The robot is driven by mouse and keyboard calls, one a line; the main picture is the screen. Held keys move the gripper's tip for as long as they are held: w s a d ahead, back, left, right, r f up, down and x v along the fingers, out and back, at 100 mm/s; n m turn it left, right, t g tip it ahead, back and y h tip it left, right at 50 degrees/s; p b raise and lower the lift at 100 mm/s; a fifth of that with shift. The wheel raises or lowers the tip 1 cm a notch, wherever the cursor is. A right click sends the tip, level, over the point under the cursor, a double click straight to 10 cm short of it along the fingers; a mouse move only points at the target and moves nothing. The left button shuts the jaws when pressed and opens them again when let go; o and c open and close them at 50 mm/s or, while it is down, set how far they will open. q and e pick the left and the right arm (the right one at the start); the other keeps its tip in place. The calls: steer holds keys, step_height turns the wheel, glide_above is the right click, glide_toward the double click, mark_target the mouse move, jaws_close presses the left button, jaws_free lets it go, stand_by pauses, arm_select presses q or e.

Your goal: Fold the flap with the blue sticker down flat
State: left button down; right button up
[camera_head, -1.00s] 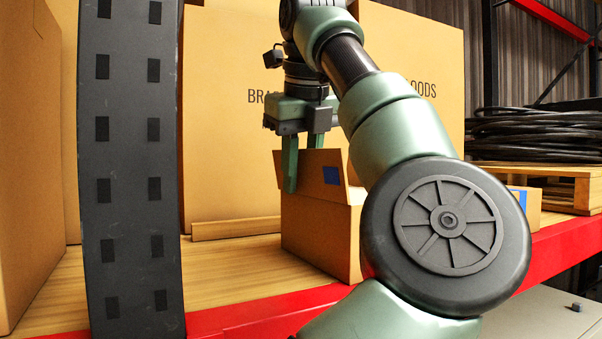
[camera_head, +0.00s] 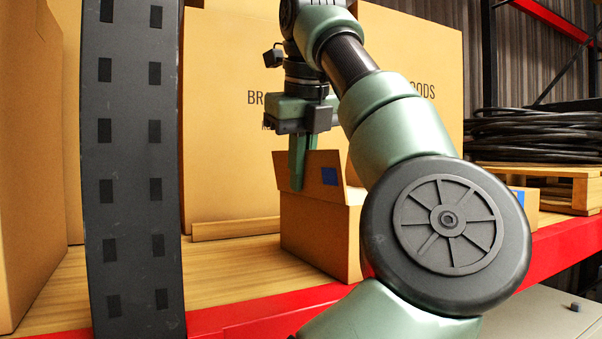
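A small open cardboard box (camera_head: 318,232) stands on the wooden shelf. Its flap with the blue sticker (camera_head: 313,172) stands up, tilted; the blue sticker (camera_head: 329,176) faces me near its right end. The box's inside and right side are hidden by my arm. My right gripper is not in view.
A dark perforated post (camera_head: 132,170) stands at the left front. Large cartons (camera_head: 225,120) stand behind the box. A red beam (camera_head: 260,308) runs along the shelf's front edge. Another box with a blue mark (camera_head: 527,202) and a pallet with black coils (camera_head: 530,135) are at the right.

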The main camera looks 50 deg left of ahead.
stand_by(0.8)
arm_select(q)
steer(key=shift+w+m+g, duration=0.15)
steer(key=shift+w+g, duration=0.1)
steer(key=shift+g, duration=0.45)
steer(key=shift+w+m+g, duration=0.15)
steer(key=shift+w+g, duration=0.05)
steer(key=shift+g, duration=0.5)
steer(key=c, duration=1.6)
jaws_free()
steer(key=shift+a, duration=0.1)
steer(key=shift+w, duration=0.1)
